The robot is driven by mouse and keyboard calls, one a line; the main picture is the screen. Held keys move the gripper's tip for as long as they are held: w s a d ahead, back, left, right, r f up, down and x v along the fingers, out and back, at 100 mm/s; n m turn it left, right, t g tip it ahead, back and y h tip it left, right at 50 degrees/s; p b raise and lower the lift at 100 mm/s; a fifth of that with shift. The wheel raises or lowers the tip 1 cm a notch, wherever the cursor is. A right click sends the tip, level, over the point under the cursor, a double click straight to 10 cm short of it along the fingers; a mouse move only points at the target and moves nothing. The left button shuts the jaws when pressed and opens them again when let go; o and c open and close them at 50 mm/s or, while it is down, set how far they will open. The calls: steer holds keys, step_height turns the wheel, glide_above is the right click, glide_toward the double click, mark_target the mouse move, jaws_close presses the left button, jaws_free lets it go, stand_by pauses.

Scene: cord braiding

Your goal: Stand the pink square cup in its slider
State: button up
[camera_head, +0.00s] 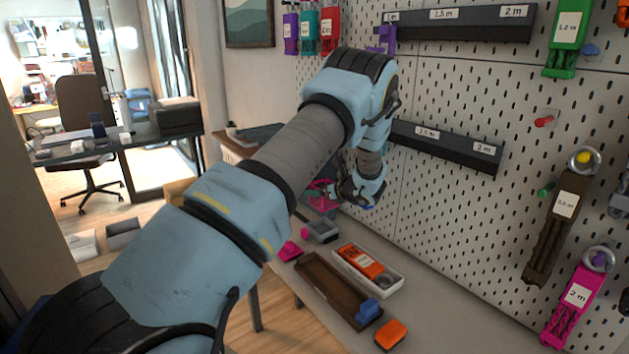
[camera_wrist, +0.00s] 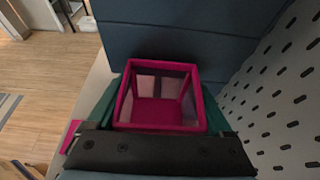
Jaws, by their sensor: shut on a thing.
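The pink square cup (camera_wrist: 162,112) is between the fingers of my gripper (camera_wrist: 158,120) in the wrist view, its square opening facing the camera. My gripper is shut on it. In the head view, my gripper (camera_head: 350,194) is low beside the pegboard, above the far part of the bench. Pink parts (camera_head: 321,194) show just left of it, partly hidden by the arm; I cannot tell which belong to the cup. I cannot make out the cup's slider for sure.
A grey tray (camera_head: 324,231), a pink piece (camera_head: 289,251), a brown tray (camera_head: 315,281), a white tray (camera_head: 386,286) holding an orange piece, and another orange piece (camera_head: 391,335) lie on the bench. The pegboard (camera_head: 450,215) with dark rails and hanging tools borders the right side.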

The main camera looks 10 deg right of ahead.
steer(key=shift+w+a+f+b, duration=0.25)
steer(key=shift+w+f+b, duration=0.3)
steer(key=shift+f, duration=0.05)
steer(key=f, duration=0.1)
steer(key=f+b, duration=0.1)
steer(key=f, duration=0.1)
steer(key=shift+w+a+f, duration=0.1)
steer(key=shift+w+a, duration=0.1)
steer(key=shift+w, duration=0.15)
steer(key=shift+c, duration=0.8)
steer(key=shift+s+d+f+b, duration=0.1)
steer(key=shift+s+f+b, duration=0.05)
steer(key=shift+f+b, duration=0.15)
steer(key=shift+c, duration=0.7)
steer(key=shift+s+d+f+b, duration=0.1)
steer(key=shift+f+b, duration=0.95)
steer(key=shift+f, duration=0.3)
steer(key=shift+s+d+f+b, duration=0.1)
steer(key=shift+f+b, duration=0.9)
steer(key=shift+f, duration=0.35)
steer(key=o, duration=1.5)
steer(key=shift+c, duration=0.2)
